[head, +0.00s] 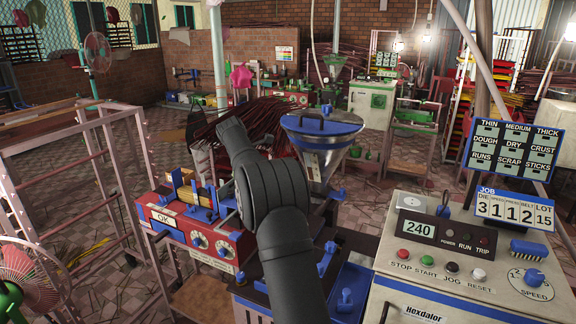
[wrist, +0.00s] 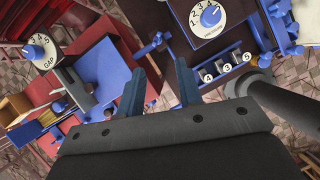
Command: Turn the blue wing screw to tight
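In the wrist view, my gripper (wrist: 158,72) is open, its two blue-grey fingers apart with nothing held between them. A blue part with wing-like ends (wrist: 152,46), which looks like the wing screw, lies just beyond the fingertips, between them in the picture and apart from them. How tight it is cannot be told. In the head view, my dark arm covers the middle of the machine, and my gripper and that screw cannot be made out there.
A GAP dial (wrist: 38,52) and a numbered blue-knobbed dial (wrist: 209,14) flank the screw, with small number wheels (wrist: 225,70) at right. A blue-rimmed hopper (head: 322,124) stands behind my arm. A control cabinet (head: 440,262) is at right, a red OK-labelled unit (head: 190,225) at left.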

